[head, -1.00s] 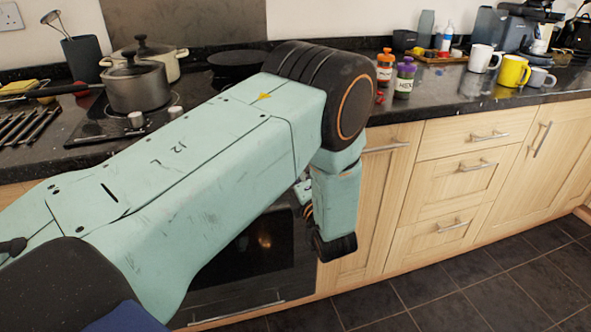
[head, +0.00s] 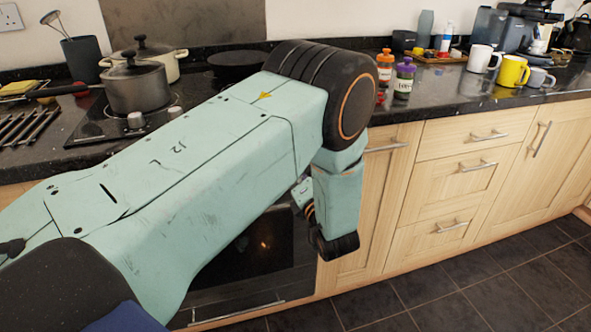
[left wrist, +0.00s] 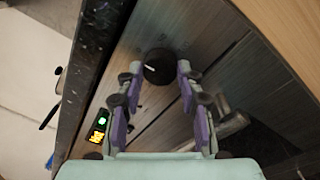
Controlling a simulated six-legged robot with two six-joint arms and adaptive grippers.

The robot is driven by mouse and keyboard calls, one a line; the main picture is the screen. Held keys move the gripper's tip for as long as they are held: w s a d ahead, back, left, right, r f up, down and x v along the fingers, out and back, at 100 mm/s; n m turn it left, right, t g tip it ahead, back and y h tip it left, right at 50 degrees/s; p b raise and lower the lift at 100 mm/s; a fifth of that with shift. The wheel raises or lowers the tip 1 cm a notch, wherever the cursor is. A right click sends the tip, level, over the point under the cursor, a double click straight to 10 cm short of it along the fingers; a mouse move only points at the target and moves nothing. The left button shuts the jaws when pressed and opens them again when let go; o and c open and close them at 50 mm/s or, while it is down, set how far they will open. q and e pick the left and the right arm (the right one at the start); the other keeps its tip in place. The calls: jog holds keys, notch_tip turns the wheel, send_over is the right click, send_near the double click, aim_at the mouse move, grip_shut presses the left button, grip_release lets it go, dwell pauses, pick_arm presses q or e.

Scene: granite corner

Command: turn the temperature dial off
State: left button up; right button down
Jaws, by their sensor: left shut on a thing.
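The temperature dial (left wrist: 159,66) is a round black knob with a white pointer line, on the dark oven panel in the left wrist view. My left gripper (left wrist: 157,74) is shut on it, with one fingertip at each side of the knob. In the head view my left arm hides the dial and most of the gripper. My right gripper is in neither view.
A lit display (left wrist: 100,125) and a metal oven handle (left wrist: 228,127) are near the gripper. On the hob (head: 90,130) stands a grey pot (head: 137,88). Jars, mugs (head: 512,71) and a coffee machine stand on the counter. The floor (head: 470,290) at right is clear.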

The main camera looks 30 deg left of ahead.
pick_arm(q)
jog(key=shift+f, duration=0.1)
jog(key=o, duration=1.2)
jog(key=shift+v, duration=3.75)
